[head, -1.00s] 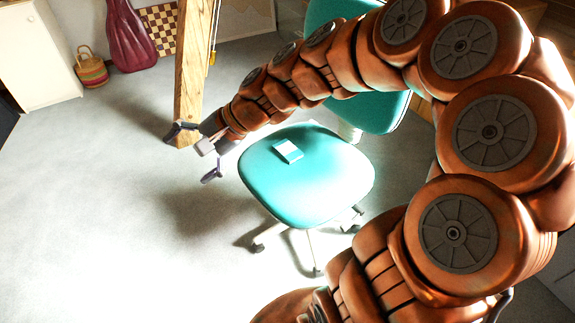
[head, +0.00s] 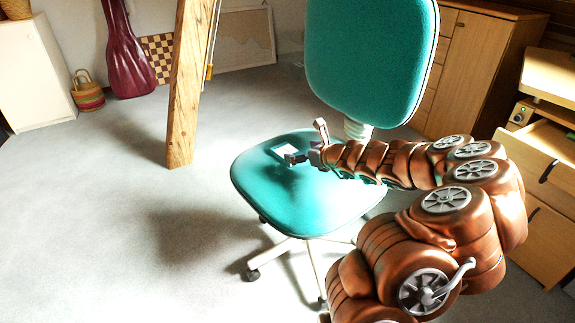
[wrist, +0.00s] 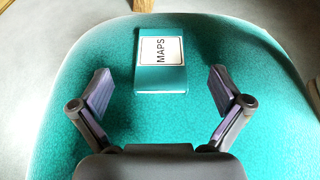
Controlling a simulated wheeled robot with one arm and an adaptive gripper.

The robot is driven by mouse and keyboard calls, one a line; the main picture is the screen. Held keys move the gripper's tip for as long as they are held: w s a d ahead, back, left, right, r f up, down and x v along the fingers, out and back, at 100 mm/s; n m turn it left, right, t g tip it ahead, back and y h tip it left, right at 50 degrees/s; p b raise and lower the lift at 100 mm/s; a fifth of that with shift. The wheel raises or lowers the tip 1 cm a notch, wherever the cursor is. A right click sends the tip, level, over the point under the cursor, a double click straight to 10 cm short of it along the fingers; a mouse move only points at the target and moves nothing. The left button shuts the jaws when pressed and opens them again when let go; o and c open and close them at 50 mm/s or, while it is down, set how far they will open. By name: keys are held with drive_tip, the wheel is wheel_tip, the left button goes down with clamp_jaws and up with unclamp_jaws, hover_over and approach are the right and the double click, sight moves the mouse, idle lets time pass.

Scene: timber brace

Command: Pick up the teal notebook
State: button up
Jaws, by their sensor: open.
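The teal notebook (wrist: 160,80) lies flat on the teal chair seat (wrist: 75,125), with a white label reading MAPS. In the wrist view it is ahead of my gripper (wrist: 160,92), roughly centred between the two open fingers and apart from both. In the head view my gripper (head: 306,142) is over the seat (head: 265,190), close beside the notebook (head: 285,150), which is partly hidden by it. My gripper is open and empty.
The chair's tall backrest (head: 372,60) rises just behind the seat. A timber post (head: 188,90) stands to the left. A wooden cabinet (head: 480,65) and desk drawers (head: 545,175) are at the right. The floor at left is clear.

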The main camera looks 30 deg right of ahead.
sight(286, 151)
drive_tip(key=shift+d+f, duration=0.25)
drive_tip(key=shift+f, duration=0.2)
drive_tip(key=shift+w+f, duration=0.1)
drive_tip(key=shift+w, duration=0.05)
drive_tip(key=shift+b+x, duration=0.6)
drive_tip(key=shift+x, duration=0.55)
drive_tip(key=x, duration=0.1)
drive_tip(key=b+x, duration=0.2)
drive_tip(key=shift+w+a+f, duration=0.2)
drive_tip(key=shift+a+f, duration=0.1)
drive_tip(key=shift+w+b, duration=0.45)
drive_tip(key=shift+w, duration=0.2)
drive_tip(key=c, duration=1.2)
